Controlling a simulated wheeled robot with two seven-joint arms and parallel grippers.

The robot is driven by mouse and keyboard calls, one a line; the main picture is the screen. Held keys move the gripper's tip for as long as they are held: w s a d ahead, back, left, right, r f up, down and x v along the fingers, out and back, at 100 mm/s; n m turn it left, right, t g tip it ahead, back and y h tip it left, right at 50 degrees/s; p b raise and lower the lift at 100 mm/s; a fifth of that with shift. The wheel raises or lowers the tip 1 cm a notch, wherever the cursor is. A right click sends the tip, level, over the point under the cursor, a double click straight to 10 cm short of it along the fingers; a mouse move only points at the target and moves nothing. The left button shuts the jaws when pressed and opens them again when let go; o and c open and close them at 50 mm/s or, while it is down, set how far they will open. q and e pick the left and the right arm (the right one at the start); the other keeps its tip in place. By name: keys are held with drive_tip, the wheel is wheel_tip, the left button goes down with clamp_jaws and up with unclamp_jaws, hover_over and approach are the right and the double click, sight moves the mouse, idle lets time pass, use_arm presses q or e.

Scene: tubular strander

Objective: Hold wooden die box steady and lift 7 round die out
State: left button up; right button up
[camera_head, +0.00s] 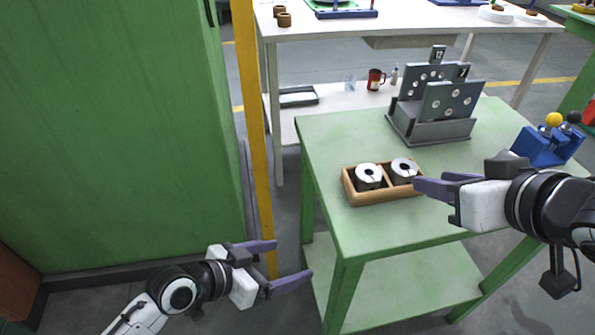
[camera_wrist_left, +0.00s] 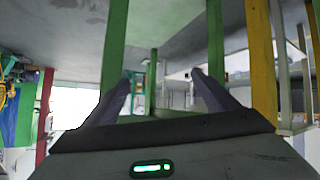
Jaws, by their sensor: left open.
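The wooden die box (camera_head: 383,202) sits near the front left of the green table. It has two compartments, each with a pale round die that has a dark centre: a left die (camera_head: 368,173) and a right die (camera_head: 404,168). I cannot read a number on either die. My right gripper (camera_head: 426,183) is at the box's right end, its fingers overlapping that corner in the head view. I cannot tell whether it touches the box or how wide its jaws are. My left gripper (camera_head: 292,258) is open and empty, low and left of the table, well away from the box.
A grey rack of upright plates (camera_head: 437,105) stands at the table's back. A blue holder (camera_head: 548,146) with yellow and dark knobs is at the right. A yellow post (camera_head: 252,120) and green cabinet (camera_head: 120,130) are left. The green tabletop (camera_head: 330,140) is clear behind the box.

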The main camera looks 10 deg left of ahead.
use_arm(q)
drive_tip(key=w+d+r+m+g+h, duration=0.1)
drive_tip(key=w+r+m+g+h, duration=0.25)
drive_tip(key=r, duration=0.85)
drive_tip(key=m+h, duration=0.1)
drive_tip(key=m, duration=0.3)
approach(347, 182)
drive_tip(key=x, duration=1)
